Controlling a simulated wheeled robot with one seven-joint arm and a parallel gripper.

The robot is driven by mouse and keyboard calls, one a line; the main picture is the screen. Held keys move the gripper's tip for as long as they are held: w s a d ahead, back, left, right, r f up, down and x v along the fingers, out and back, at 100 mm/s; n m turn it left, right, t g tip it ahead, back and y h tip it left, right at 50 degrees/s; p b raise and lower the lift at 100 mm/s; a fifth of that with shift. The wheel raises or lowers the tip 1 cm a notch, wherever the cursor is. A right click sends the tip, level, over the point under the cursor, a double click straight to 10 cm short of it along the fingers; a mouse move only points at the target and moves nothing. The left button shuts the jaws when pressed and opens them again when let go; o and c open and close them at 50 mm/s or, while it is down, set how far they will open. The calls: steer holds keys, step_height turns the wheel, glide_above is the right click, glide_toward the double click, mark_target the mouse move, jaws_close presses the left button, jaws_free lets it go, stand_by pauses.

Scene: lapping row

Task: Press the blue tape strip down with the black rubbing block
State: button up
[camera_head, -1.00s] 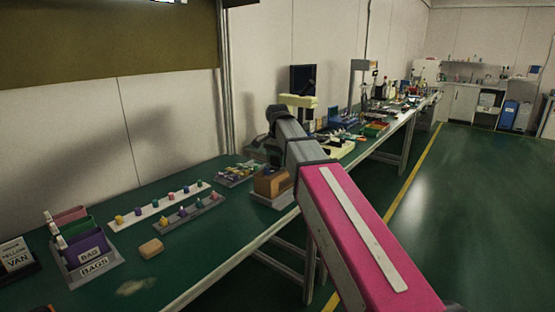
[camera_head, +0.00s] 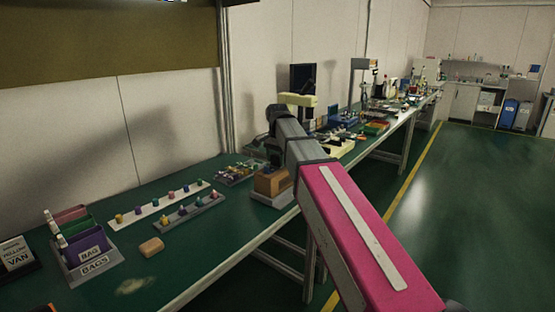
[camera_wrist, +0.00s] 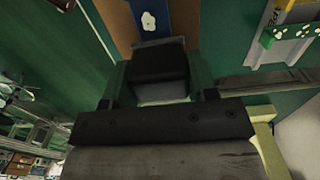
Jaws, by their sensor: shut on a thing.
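The black rubbing block (camera_wrist: 160,68) is held between the green fingers of my gripper (camera_wrist: 157,82) in the wrist view. The blue tape strip (camera_wrist: 152,10) shows beyond the block at the top of that view, on a brown surface (camera_wrist: 184,16). A white patch lies on the blue strip. The block's far end is close to the strip in the picture; I cannot tell whether they touch.
A brown box (camera_head: 272,181) on a grey base stands at the bench edge. Racks of coloured pegs (camera_head: 160,205), a loose tan block (camera_head: 151,247) and a file holder (camera_head: 88,262) lie to the left.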

steer(key=shift+r, duration=0.1)
steer(key=shift+r, duration=3.4)
